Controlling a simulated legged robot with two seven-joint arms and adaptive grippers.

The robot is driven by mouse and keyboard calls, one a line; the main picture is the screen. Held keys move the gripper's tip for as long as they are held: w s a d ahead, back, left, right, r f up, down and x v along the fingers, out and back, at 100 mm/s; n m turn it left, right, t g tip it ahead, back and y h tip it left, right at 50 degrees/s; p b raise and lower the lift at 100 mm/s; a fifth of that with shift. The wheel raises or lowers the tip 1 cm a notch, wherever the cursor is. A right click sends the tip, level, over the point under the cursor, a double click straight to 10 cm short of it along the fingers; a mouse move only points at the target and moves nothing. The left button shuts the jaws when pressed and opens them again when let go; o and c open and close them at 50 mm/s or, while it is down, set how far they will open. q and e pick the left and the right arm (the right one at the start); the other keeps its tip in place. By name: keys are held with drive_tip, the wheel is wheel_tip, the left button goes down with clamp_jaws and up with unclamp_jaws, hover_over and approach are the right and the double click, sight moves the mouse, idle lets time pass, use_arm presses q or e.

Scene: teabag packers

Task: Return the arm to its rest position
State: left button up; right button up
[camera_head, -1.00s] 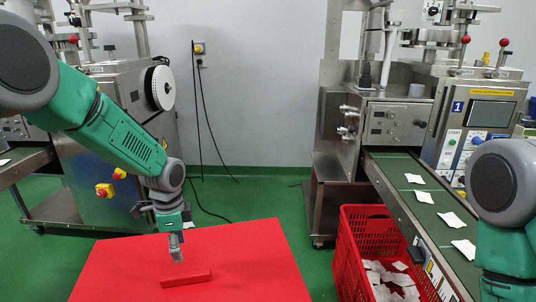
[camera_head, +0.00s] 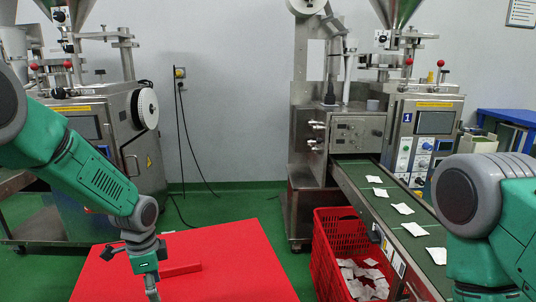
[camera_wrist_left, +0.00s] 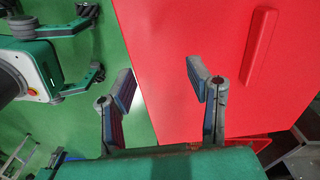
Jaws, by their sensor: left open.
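My left arm (camera_head: 84,170) comes in from the left in the head view and bends down over the red table (camera_head: 235,250). My left gripper (camera_head: 152,290) is at the bottom edge there, left of a red bar (camera_head: 180,269) lying on the table; its tips are partly cut off. In the left wrist view, the gripper's two fingers (camera_wrist_left: 160,87) are apart with nothing between them. The bar (camera_wrist_left: 260,48) is off to their right, untouched. My right arm (camera_head: 485,220) shows at the right of the head view; its gripper is out of frame.
A red crate (camera_head: 325,248) with white teabags stands right of the table. A conveyor (camera_head: 355,183) with several teabags (camera_head: 403,208) runs from the right packing machine (camera_head: 425,120). Another machine (camera_head: 110,130) stands behind my left arm. Green floor (camera_head: 240,200) is free between the machines.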

use_arm(q)
drive_tip(key=shift+n, duration=0.9)
drive_tip(key=s+f, duration=0.2)
drive_tip(key=s+d+f+p, duration=0.1)
drive_tip(key=s+f, duration=0.1)
drive_tip(key=f, duration=0.1)
drive_tip(key=shift+s+d, duration=0.1)
drive_tip(key=s+f+n+p, duration=0.2)
drive_tip(key=s+f+n, duration=0.35)
drive_tip(key=s, duration=0.75)
drive_tip(key=s+a+r+n+p, duration=0.1)
drive_tip(key=s+n, duration=0.1)
drive_tip(key=s, duration=0.6)
drive_tip(key=s+a+n+p, duration=0.1)
drive_tip(key=s+n, duration=0.2)
drive_tip(key=s, duration=0.6)
drive_tip(key=shift+a+r+n+p, duration=0.15)
drive_tip(key=shift+r+n+p, duration=0.2)
drive_tip(key=shift+s, duration=0.1)
drive_tip(key=shift+c, duration=0.4)
